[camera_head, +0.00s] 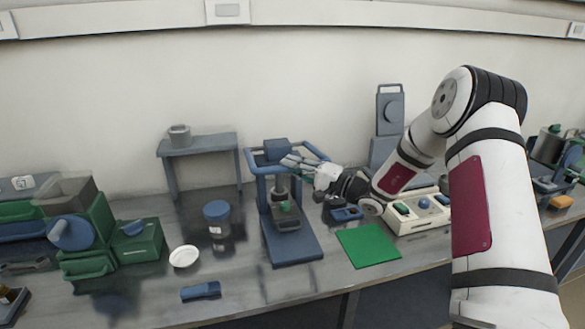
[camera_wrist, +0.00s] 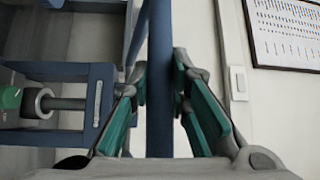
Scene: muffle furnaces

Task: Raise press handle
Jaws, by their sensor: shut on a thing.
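The blue press (camera_head: 288,240) stands on the bench in the middle of the head view, with blue handle bars (camera_head: 268,160) at its top. My gripper (camera_head: 300,164) is at the upper right of the press, at the handle. In the wrist view, a blue handle bar (camera_wrist: 160,80) runs upright between the green-padded fingers of my gripper (camera_wrist: 168,100), which are shut on it. A dark block with a green top (camera_head: 286,214) sits in the press under its ram. The press frame (camera_wrist: 70,72) fills the left of the wrist view.
A green mat (camera_head: 368,246) lies right of the press, near a cream control box (camera_head: 418,212). A blue-lidded jar (camera_head: 217,222), a white dish (camera_head: 184,256) and a small blue item (camera_head: 201,291) are left. A grey stand (camera_head: 198,146) is behind.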

